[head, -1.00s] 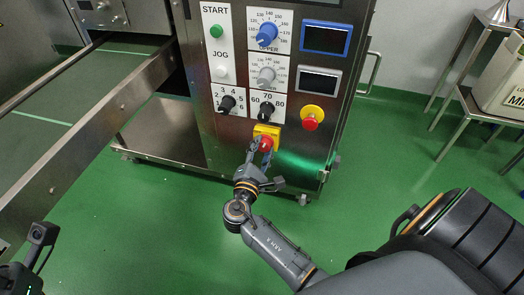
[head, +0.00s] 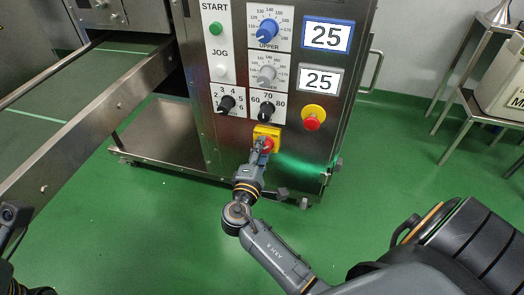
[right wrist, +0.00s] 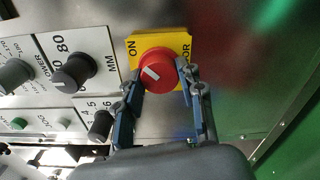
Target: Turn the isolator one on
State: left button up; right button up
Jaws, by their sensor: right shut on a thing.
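The isolator is a red rotary knob (head: 267,144) on a yellow plate (head: 263,130), low on the front of the steel machine. In the right wrist view the red knob (right wrist: 157,70) has a white pointer line, tilted, and the yellow plate (right wrist: 180,41) carries the word ON at its left. My right gripper (right wrist: 158,76) has one finger on each side of the knob, shut on it; it also shows in the head view (head: 260,153). Part of my left gripper (head: 9,216) shows at the left edge, and its jaws cannot be made out.
Two displays above, the blue-framed one (head: 327,36) and the grey-framed one (head: 320,79), both read 25. A red emergency button (head: 312,123) is right of the isolator, and black dials (head: 266,110) are above it. Green floor in front is clear.

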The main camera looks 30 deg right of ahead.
jog(key=o, duration=0.9)
jog(key=shift+o, duration=1.3)
jog(key=v, duration=1.2)
